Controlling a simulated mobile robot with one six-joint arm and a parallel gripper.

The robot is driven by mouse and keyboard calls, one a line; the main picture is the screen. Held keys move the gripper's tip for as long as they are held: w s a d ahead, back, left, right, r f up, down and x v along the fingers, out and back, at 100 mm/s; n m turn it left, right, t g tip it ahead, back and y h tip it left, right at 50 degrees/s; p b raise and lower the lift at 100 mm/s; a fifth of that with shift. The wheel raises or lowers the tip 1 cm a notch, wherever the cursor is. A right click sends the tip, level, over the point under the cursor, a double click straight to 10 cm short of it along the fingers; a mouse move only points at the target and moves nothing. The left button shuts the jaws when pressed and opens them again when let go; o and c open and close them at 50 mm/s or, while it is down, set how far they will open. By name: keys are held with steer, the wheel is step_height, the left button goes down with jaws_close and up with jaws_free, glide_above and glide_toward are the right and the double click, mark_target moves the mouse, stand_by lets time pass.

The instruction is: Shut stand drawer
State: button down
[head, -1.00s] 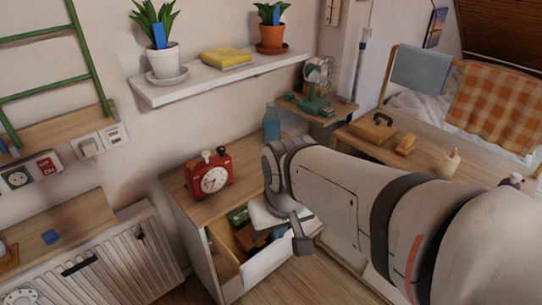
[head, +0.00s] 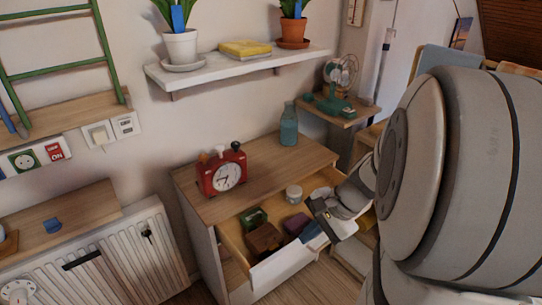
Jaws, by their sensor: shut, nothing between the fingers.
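The stand (head: 215,250) is a white cabinet with a wooden top below the wall shelf. Its drawer (head: 285,268) is pulled out, with a white front and wooden sides.
A red alarm clock (head: 222,172) and a blue bottle (head: 289,125) stand on the stand top. The wall shelf (head: 235,68) with plants overhangs behind. A small shelf with a green fan (head: 338,88) is at the back right. A radiator (head: 110,255) stands at left.

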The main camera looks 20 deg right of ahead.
steer(key=d+f+m+t+h+b, duration=0.1)
steer(key=d+f+m+t+b, duration=0.3)
steer(key=d+f+m, duration=0.45)
steer(key=d+f+m+t+b, duration=0.3)
steer(key=d+f+m+t, duration=0.2)
steer(key=d+m, duration=0.6)
steer(key=shift+n, duration=0.85)
steer(key=b+x, duration=0.1)
steer(key=x, duration=0.3)
steer(key=w+d+b+x, duration=0.1)
steer(key=x, duration=0.3)
steer(key=d+r+b+x, duration=0.1)
steer(key=x, duration=0.3)
steer(key=shift+w, duration=0.55)
